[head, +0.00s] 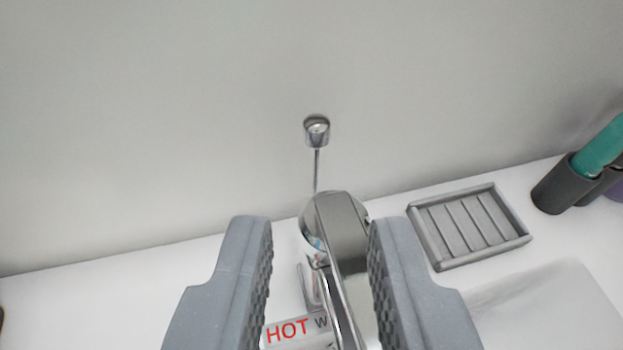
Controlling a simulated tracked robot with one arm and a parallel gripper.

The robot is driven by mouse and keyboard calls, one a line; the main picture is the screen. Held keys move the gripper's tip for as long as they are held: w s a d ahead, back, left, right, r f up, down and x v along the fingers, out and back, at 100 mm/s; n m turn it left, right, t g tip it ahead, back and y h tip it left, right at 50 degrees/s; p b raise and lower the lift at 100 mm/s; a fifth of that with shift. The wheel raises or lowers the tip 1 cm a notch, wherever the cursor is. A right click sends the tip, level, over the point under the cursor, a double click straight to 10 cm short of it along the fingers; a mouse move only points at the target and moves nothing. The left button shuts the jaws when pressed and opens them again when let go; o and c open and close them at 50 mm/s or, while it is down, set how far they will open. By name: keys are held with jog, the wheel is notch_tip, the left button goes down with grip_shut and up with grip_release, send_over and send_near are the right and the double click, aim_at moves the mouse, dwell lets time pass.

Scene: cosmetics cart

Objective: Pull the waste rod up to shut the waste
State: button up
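The waste rod (316,168) is a thin chrome rod with a round chrome knob (317,130) on top. It stands upright behind the chrome tap (341,233), and its lower end is hidden by the tap. My gripper (319,232) is open, with its two grey ridged fingers apart at the bottom of the view. The tap body shows between the fingers. The knob lies beyond the fingertips, above them in the picture, with no finger touching it. The waste itself is not in view.
A grey slatted soap dish (470,226) sits to the right on the white counter (160,285). Dark cups (556,186) with a teal item (602,148) stand at the far right. A HOT label (288,331) is below the tap. A plain wall (150,120) rises behind.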

aim_at(318, 125)
jog(key=x, duration=1.4)
jog(key=shift+s+a+f, duration=0.1)
jog(key=shift+a+f, duration=0.05)
jog(key=shift+f, duration=0.15)
